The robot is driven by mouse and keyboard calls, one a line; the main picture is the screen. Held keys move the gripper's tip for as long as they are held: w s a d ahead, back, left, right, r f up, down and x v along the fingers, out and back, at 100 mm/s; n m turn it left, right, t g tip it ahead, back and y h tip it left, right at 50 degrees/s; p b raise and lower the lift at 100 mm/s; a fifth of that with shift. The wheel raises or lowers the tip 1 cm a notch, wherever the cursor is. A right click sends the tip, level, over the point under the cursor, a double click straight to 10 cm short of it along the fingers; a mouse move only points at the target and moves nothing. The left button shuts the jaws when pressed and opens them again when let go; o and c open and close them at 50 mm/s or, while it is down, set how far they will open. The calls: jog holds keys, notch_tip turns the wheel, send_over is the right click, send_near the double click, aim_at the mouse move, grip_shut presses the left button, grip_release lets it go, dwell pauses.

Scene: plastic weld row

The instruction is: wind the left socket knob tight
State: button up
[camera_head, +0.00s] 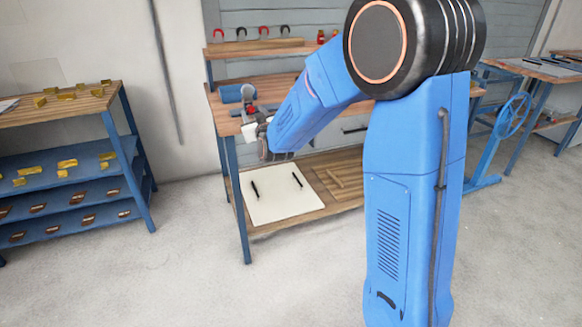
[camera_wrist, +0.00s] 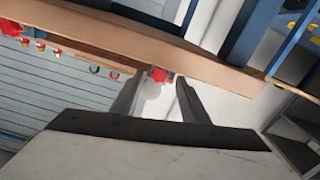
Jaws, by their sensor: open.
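A red knob (camera_wrist: 158,75) shows between my gripper's (camera_wrist: 157,88) two dark fingers near their tips in the wrist view. A pale, shiny post shows just below it in that view. The fingers stand apart, one to each side of the knob; I cannot tell whether either touches it. In the head view a small red knob (camera_head: 252,109) shows at the left end of the workbench, beside my gripper (camera_head: 251,119). A second, larger red piece (camera_wrist: 10,27) is cut off at the left edge of the wrist view. I cannot tell what it belongs to.
The wooden workbench (camera_head: 285,91) has a small blue box (camera_head: 231,94) at its left end. A shelf (camera_head: 255,46) behind holds several horseshoe-shaped pieces. A white board (camera_head: 275,203) lies on the lower shelf. A blue rack (camera_head: 75,172) stands left, with open floor between.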

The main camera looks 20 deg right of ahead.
jog(key=s, duration=1.6)
jog(key=w+m, duration=0.2)
jog(key=w, duration=0.3)
jog(key=w+m, duration=0.2)
jog(key=w, duration=0.4)
jog(key=w+m, duration=0.2)
jog(key=w, duration=0.4)
jog(key=shift+w+f, duration=0.1)
jog(key=shift+f, duration=0.05)
jog(key=shift+w, duration=0.4)
jog(key=n, duration=0.4)
jog(key=shift+s, duration=0.1)
jog(key=s+f+g, duration=0.1)
jog(key=s+g, duration=0.1)
jog(key=s, duration=0.8)
jog(key=s+d+f+g, duration=0.1)
jog(key=s+g, duration=0.1)
jog(key=s, duration=0.9)
jog(key=s+d+f+g+y, duration=0.1)
jog(key=s+g, duration=0.1)
jog(key=s, duration=0.9)
jog(key=shift+s+d+f+n+g, duration=0.15)
jog(key=shift+d+f+n+g, duration=0.1)
jog(key=shift+n+g, duration=0.15)
